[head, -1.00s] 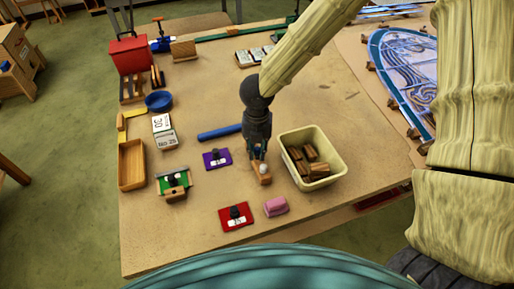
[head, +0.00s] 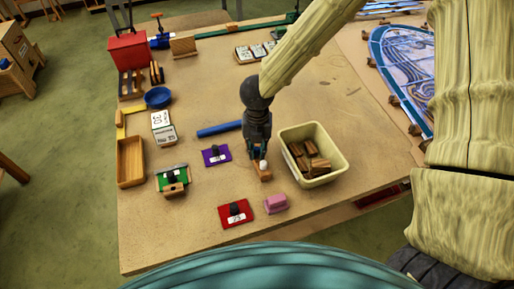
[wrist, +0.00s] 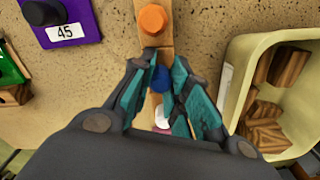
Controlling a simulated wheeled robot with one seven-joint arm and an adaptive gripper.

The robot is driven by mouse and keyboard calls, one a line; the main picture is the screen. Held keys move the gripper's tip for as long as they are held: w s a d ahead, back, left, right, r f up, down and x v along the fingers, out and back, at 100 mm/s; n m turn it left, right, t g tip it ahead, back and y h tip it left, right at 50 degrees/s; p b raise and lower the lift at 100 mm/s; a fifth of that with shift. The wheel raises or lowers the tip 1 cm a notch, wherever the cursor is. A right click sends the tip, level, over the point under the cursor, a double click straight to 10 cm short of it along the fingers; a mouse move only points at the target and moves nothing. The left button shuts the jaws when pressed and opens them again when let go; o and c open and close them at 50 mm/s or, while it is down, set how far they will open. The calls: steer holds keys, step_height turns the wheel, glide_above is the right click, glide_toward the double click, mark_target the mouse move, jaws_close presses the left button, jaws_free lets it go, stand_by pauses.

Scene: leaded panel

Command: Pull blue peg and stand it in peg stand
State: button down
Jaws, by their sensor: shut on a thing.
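My gripper (wrist: 160,84) is shut on the blue peg (wrist: 159,77), seen between its fingertips in the wrist view. The peg is in line with an orange peg (wrist: 153,18) and a white peg (wrist: 162,118) on a narrow wooden strip (wrist: 166,49). I cannot tell whether the blue peg's lower end is still in the strip. In the head view my gripper (head: 258,153) points down at the strip, and the white peg (head: 263,164) shows in front of it. I cannot tell for sure which object is the peg stand.
A cream bin (head: 338,166) with wooden blocks stands close on the right. A purple plate (head: 216,155) lies to the left. A red plate (head: 236,214) and a pink block (head: 276,204) are nearer the front edge. A blue bar (head: 219,130) lies behind.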

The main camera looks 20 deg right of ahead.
mark_target(257, 148)
steer(key=c, duration=1.3)
jaws_free()
steer(key=shift+r, duration=0.1)
step_height(257, 148, up, 12)
